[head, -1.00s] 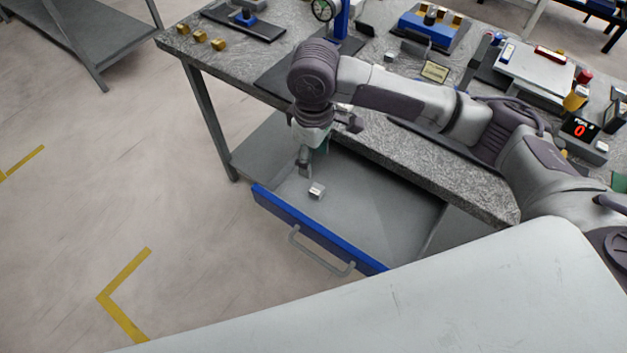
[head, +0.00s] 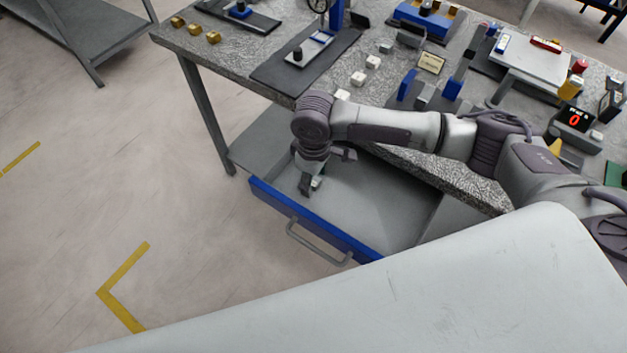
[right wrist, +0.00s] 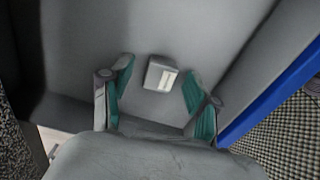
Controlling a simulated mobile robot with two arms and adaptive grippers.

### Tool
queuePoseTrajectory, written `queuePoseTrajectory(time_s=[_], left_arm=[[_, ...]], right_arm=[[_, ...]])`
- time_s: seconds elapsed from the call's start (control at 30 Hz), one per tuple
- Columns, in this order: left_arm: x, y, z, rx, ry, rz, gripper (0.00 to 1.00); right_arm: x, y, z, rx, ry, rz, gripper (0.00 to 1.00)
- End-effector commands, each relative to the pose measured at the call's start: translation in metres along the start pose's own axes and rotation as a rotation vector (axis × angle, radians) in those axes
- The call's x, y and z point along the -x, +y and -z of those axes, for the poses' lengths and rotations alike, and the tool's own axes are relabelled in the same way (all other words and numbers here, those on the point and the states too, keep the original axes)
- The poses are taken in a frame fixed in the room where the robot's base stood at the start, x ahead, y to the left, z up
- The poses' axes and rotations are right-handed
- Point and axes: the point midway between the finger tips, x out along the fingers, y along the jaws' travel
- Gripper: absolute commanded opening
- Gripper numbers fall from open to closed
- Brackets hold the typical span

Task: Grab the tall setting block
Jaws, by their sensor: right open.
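The setting block (right wrist: 160,74) is a small pale grey block with a whitish marking on its top face, lying on the drawer floor. In the right wrist view it sits between my right gripper's two teal-padded fingers, with a gap on each side. In the head view, my right gripper (head: 311,185) is open and low inside the pulled-out drawer, near its blue front (head: 300,215), and mostly hides the block. I cannot tell how high the fingertips are above the drawer floor. My left gripper is not in view.
The drawer (head: 385,195) is open below the stone-topped workbench (head: 215,45); its grey floor is otherwise bare. The bench top holds several small white blocks (head: 358,78), brass cubes (head: 195,30) and fixtures. My right arm passes over the bench's front edge.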

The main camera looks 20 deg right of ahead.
Motion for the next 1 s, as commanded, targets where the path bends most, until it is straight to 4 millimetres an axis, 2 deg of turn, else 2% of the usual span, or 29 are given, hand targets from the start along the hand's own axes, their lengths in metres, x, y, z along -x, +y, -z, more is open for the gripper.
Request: queuePoseTrajectory(time_s=[0.1,0.47,0.8,1.0], left_arm=[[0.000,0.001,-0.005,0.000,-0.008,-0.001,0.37],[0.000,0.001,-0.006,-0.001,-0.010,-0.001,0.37],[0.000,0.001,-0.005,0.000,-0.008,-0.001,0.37],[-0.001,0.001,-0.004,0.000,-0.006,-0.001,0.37]], right_arm=[[0.000,0.000,0.000,0.000,0.000,0.000,0.59],[0.001,0.000,0.000,0.000,0.001,0.000,0.00],[0.003,0.000,0.001,0.000,0.002,0.000,0.00],[0.019,0.001,0.001,0.000,0.005,-0.001,0.00]])
